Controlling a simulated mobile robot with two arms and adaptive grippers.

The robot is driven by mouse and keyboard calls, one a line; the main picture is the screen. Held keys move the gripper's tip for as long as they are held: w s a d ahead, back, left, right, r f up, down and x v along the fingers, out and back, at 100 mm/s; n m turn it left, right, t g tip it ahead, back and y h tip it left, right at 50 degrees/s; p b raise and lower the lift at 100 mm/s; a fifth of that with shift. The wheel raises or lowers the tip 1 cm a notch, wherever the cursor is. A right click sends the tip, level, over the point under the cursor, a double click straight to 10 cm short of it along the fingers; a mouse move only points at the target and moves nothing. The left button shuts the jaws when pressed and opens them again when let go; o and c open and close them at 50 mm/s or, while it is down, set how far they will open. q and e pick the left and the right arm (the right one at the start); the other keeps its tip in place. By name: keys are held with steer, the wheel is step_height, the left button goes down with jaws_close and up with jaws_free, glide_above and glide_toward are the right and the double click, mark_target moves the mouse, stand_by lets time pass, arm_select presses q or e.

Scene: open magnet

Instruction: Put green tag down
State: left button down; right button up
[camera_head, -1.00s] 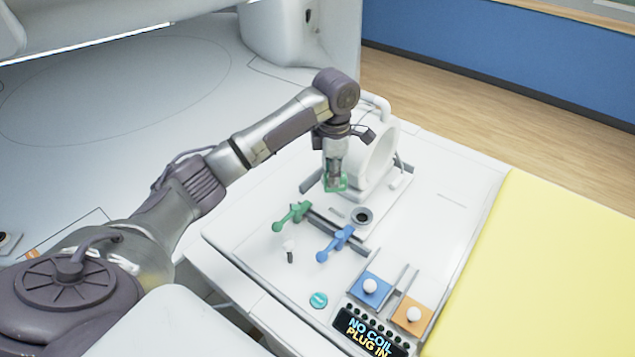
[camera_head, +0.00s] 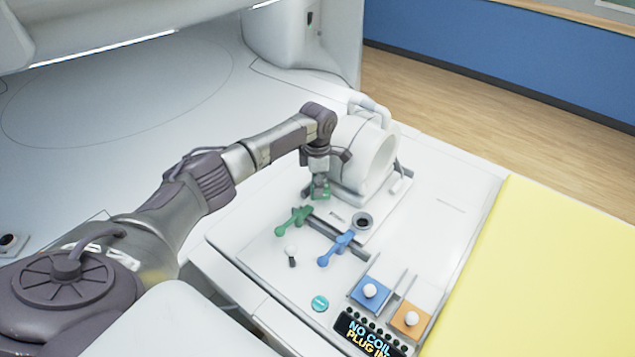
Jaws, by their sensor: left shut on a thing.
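My left gripper (camera_head: 320,192) points down in front of the white ring-shaped coil, on its left side. It is shut on a small green tag (camera_head: 321,190), which shows at its fingertips. The tag is close to the white base plate behind the green lever; I cannot tell if it touches the surface. My right gripper is not in view.
The white coil (camera_head: 378,168) stands right of the gripper. A green lever (camera_head: 294,219) and a blue lever (camera_head: 336,248) are in front. Blue (camera_head: 368,292) and orange (camera_head: 409,319) blocks with white knobs, a teal disc (camera_head: 320,303) and a display (camera_head: 366,335) sit nearer. A yellow surface (camera_head: 560,270) lies right.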

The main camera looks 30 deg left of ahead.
arm_select(q)
steer(key=shift+f, duration=0.3)
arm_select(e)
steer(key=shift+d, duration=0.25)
arm_select(q)
steer(key=shift+f, duration=0.3)
steer(key=c, duration=0.9)
jaws_free()
steer(key=shift+o, duration=0.2)
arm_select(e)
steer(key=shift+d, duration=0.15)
arm_select(q)
steer(key=shift+r, duration=0.15)
step_height(320, 180, up, 13)
steer(key=b, duration=0.2)
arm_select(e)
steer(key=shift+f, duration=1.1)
